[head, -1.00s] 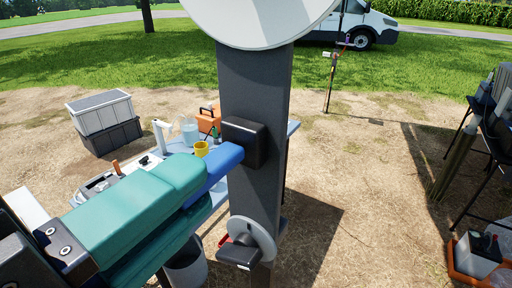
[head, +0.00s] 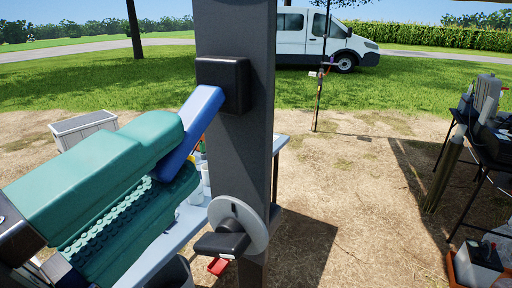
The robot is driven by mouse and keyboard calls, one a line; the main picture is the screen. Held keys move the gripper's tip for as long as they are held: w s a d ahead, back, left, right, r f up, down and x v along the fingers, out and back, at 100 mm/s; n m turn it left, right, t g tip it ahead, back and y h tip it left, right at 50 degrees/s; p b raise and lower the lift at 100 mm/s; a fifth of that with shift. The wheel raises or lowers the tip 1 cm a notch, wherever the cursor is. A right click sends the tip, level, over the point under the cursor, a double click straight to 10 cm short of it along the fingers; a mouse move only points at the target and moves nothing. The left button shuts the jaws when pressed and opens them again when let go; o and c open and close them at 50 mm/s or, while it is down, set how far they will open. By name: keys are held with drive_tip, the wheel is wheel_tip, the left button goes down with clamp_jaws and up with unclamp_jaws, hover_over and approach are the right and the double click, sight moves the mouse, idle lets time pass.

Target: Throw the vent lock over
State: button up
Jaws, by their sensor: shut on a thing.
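A dark grey post (head: 234,150) stands upright close in front of me. A black block (head: 224,84) is fixed on it, and a blue lever (head: 196,118) slopes down and left from this block. No marking shows which part is the vent lock. My gripper (head: 178,156), with two ribbed teal pads, is shut on the blue lever, one pad above and one below. The lever's outer end is hidden between the pads. Lower on the post is a pale disc (head: 252,222) with a black handle (head: 222,244) pointing left. A red piece (head: 218,266) shows under the handle.
A light blue table (head: 160,250) stands behind the post, partly hidden by my gripper. A grey crate (head: 82,128) is at the left. A dark table (head: 487,135) with gear is at the right. The dirt between the post and that table is clear.

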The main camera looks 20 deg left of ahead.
drive_tip(key=shift+o, duration=0.2)
drive_tip(key=shift+w+f, duration=0.15)
drive_tip(key=shift+f, duration=0.15)
drive_tip(key=f+b, duration=0.1)
drive_tip(key=b, duration=0.1)
drive_tip(key=shift+w+f+t+b, duration=0.1)
drive_tip(key=shift+w+t+b, duration=0.1)
drive_tip(key=shift+t+b, duration=0.2)
drive_tip(key=shift+o, duration=0.4)
drive_tip(key=w+f+t+b, duration=0.1)
drive_tip(key=b, duration=0.2)
drive_tip(key=shift+d+b, duration=0.1)
drive_tip(key=shift+b, duration=0.2)
drive_tip(key=shift+w+h+b, duration=0.25)
drive_tip(key=shift+h+b, duration=0.05)
drive_tip(key=shift+b, duration=0.15)
drive_tip(key=o, duration=0.6)
drive_tip(key=shift+w, duration=0.1)
